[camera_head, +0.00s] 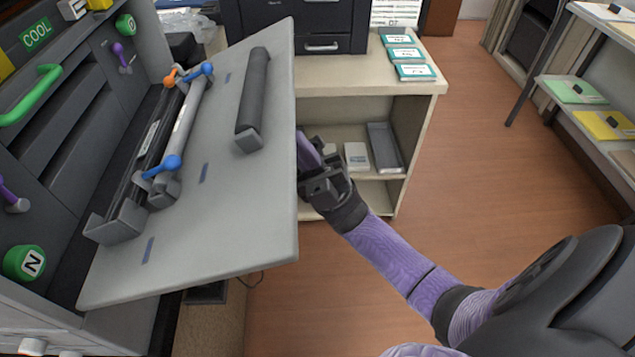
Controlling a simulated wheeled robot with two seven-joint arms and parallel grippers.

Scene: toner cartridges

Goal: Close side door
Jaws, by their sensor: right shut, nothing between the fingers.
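The side door (222,190) is a flat light-grey panel that stands open, tilted out from the printer (60,130) at the left. A dark grey bar (254,98) runs along its inner face. My right gripper (312,160) is shut and empty at the door's right edge, partly behind it. The fingertips are partly hidden, and I cannot tell whether they touch the door. My left gripper is not in view.
Inside the opening are a cartridge unit with blue levers (170,163), a green handle (30,95) and a green knob (24,262). A beige shelf unit (425,90) stands behind the gripper. Wooden floor (480,180) is clear at the right.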

